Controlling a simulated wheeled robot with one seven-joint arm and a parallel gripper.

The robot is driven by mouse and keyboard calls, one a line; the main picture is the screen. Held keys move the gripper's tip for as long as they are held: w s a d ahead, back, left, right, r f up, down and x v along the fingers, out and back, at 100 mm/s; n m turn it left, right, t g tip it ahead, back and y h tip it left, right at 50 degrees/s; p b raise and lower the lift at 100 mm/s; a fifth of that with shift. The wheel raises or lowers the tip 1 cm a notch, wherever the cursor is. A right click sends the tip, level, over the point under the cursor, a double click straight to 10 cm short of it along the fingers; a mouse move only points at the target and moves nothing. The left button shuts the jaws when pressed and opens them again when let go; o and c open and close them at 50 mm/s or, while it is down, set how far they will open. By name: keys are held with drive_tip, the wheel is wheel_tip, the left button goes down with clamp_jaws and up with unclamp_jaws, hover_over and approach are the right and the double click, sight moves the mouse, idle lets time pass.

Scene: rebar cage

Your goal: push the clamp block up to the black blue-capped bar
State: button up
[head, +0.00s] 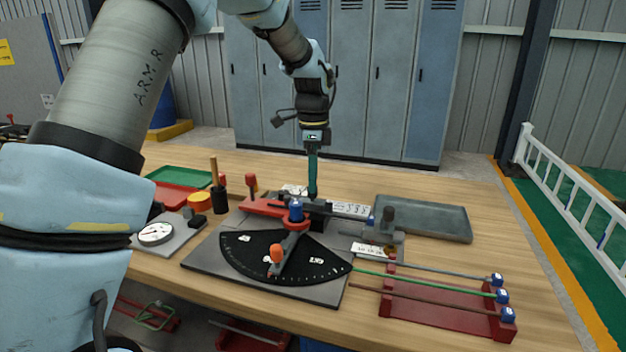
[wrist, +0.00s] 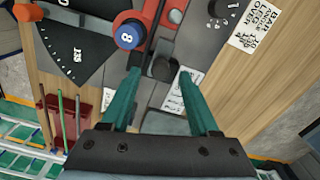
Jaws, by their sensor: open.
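My gripper (head: 312,192) points down over the back of the bending fixture. In the wrist view its teal fingers (wrist: 160,76) stand apart. A dark block (wrist: 163,68), which looks like the clamp block, shows between the fingertips; I cannot tell whether they touch it. In the head view it is part of the dark cluster (head: 319,208) under the fingers. A narrow black bar-like strip (wrist: 156,38) runs close to the block, beside a round blue cap (wrist: 128,35) marked 8. The blue cap also shows in the head view (head: 296,210). Any gap between block and strip is unclear.
The black angle dial (head: 270,252) and orange-knobbed lever (head: 277,254) lie in front. A grey fixture with a dark knob (head: 388,215) and a grey tray (head: 440,220) stand right. A red rack (head: 430,305) holds several blue-capped bars. A dial gauge (head: 155,233) lies left.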

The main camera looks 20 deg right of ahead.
drive_tip(key=shift+f, duration=0.85)
drive_tip(key=shift+c, duration=0.2)
clamp_jaws()
